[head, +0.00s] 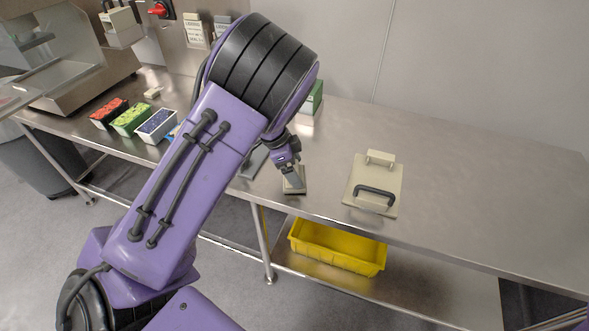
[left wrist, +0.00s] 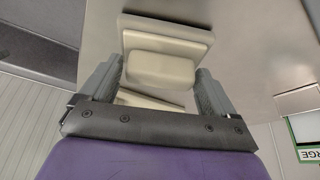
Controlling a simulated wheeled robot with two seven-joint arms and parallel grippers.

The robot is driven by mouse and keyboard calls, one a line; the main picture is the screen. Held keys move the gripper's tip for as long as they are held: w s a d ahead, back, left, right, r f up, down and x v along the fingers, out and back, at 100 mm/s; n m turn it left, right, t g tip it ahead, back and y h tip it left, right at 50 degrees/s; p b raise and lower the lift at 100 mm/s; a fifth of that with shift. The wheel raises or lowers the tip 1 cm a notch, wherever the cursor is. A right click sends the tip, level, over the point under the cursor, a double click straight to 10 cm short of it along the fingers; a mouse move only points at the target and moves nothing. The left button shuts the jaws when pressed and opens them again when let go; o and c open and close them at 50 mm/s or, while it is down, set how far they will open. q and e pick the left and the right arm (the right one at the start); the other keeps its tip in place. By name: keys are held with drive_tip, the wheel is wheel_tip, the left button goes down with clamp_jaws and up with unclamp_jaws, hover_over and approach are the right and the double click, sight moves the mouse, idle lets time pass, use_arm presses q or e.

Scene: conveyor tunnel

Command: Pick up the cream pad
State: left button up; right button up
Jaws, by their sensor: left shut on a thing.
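The cream pad (head: 295,186) is near the front edge of the steel table, below my left gripper (head: 292,172). In the left wrist view the cream pad (left wrist: 160,70) shows as a rounded block on a wider plate. The fingers of my left gripper (left wrist: 157,85) are on both sides of the block and shut on it. I cannot tell whether the pad touches the table. My right gripper is out of view.
A cream board with a dark handle (head: 376,184) lies right of the pad. Red, green and blue-filled bins (head: 133,118) stand at the left. A green and white box (head: 313,98) is behind my arm. A yellow tub (head: 338,248) sits on the lower shelf. The table's right side is clear.

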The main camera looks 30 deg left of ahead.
use_arm(q)
drive_tip(key=r+p, duration=0.1)
drive_tip(key=p, duration=0.1)
drive_tip(key=r+p, duration=0.1)
drive_tip(key=r, duration=0.1)
drive_tip(key=r+p, duration=0.2)
drive_tip(key=shift+s+p, duration=0.3)
drive_tip(key=s+r+p, duration=0.5)
drive_tip(key=r+p, duration=0.1)
drive_tip(key=p, duration=0.2)
drive_tip(key=s+p, duration=0.1)
drive_tip(key=s, duration=0.1)
drive_tip(key=s+r+p, duration=0.1)
drive_tip(key=s, duration=0.2)
drive_tip(key=s+p, duration=0.2)
drive_tip(key=shift+s+a+r, duration=0.1)
drive_tip(key=shift+s+r, duration=0.2)
drive_tip(key=shift+r, duration=0.1)
drive_tip(key=c, duration=0.3)
drive_tip(key=shift+s, duration=0.4)
